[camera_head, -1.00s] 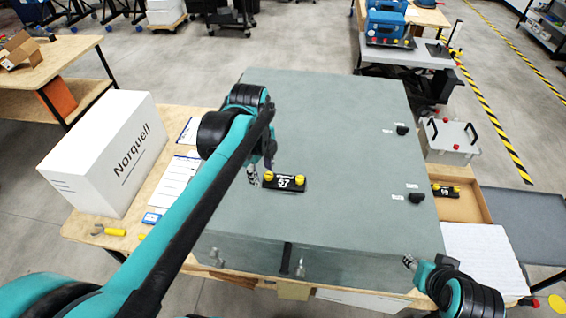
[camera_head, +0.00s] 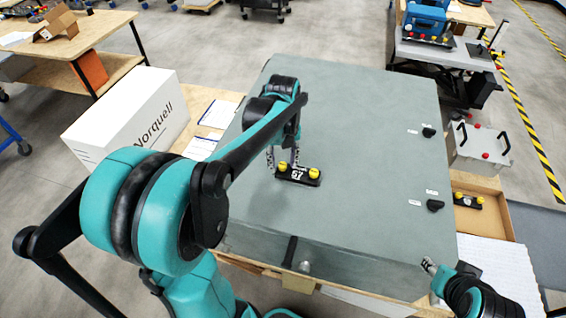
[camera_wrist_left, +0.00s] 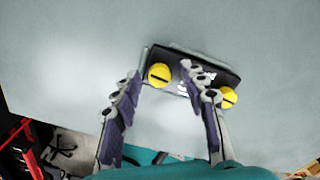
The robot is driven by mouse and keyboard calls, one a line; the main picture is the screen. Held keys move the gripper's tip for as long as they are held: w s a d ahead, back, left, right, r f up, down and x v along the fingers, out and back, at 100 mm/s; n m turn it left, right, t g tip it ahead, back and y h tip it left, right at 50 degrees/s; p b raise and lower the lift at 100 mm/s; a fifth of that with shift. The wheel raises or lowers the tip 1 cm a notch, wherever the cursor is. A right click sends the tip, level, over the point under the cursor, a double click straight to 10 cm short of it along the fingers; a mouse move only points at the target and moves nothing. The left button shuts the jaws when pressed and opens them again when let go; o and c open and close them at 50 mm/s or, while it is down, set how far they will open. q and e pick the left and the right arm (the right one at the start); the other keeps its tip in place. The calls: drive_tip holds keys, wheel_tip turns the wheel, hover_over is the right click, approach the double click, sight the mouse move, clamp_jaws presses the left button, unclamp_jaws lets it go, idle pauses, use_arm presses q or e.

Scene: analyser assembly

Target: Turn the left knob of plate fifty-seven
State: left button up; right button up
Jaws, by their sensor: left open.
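Plate fifty-seven (camera_head: 299,177) is a small black plate with white lettering, flat on top of the large grey-green cabinet. It has two yellow knobs, the left knob (camera_head: 283,167) and the right knob (camera_head: 314,173). My left gripper (camera_head: 282,157) is open at the left knob. In the left wrist view the left knob (camera_wrist_left: 159,75) shows between its two spread fingertips, with one finger over the plate's lettering. I cannot tell whether the fingers touch the knob. The right knob (camera_wrist_left: 228,97) lies outside the fingers. My right gripper (camera_head: 430,265) is low at the cabinet's front right corner.
The cabinet top (camera_head: 350,120) is mostly clear, with black knobs (camera_head: 435,205) along its right side. A white Norquell box (camera_head: 125,115) stands to the left. A similar black plate with yellow knobs (camera_head: 468,201) lies in a tray at the right.

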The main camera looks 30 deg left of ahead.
use_arm(q)
clamp_jaws()
